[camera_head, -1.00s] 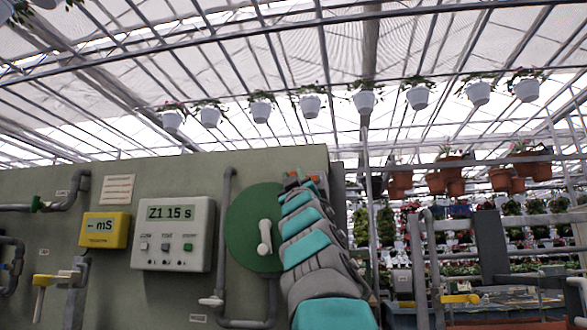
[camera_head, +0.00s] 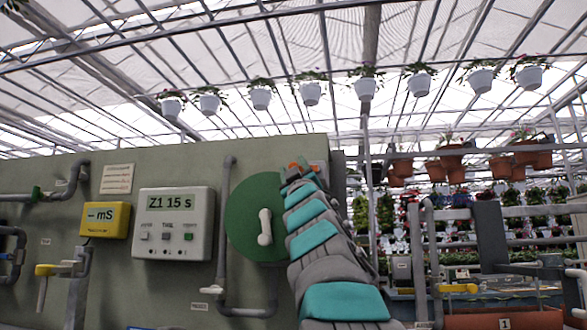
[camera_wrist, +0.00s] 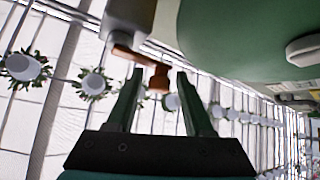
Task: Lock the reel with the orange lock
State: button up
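The green reel (camera_head: 243,218) is a round disc on the panel with a white crank handle (camera_head: 265,227). Its rim fills the top right of the wrist view (camera_wrist: 230,40), with the white handle (camera_wrist: 305,48) at the right edge. The orange lock (camera_head: 299,167) shows at the reel's upper right, partly hidden by my arm. In the wrist view the orange lock (camera_wrist: 158,79) sticks out beside a grey block. My gripper (camera_wrist: 160,73) is open, with its fingertips around or just short of the lock's end. I cannot tell whether they touch. In the head view my arm hides most of it.
The panel (camera_head: 140,285) carries a grey controller reading "Z1 15 s" (camera_head: 172,222), a yellow meter (camera_head: 105,220) and pipes (camera_head: 225,240) left of the reel. Hanging white pots (camera_head: 365,88) are far overhead. Racks and yellow-handled pipes (camera_head: 458,288) stand at right.

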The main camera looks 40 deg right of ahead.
jog(key=shift+o, duration=0.4)
jog(key=shift+s+a+f+b, duration=0.1)
jog(key=shift+s+f+b, duration=0.15)
jog(key=shift+b, duration=0.1)
jog(key=b+v, duration=0.4)
jog(key=v, duration=0.3)
jog(key=shift+s+a, duration=0.1)
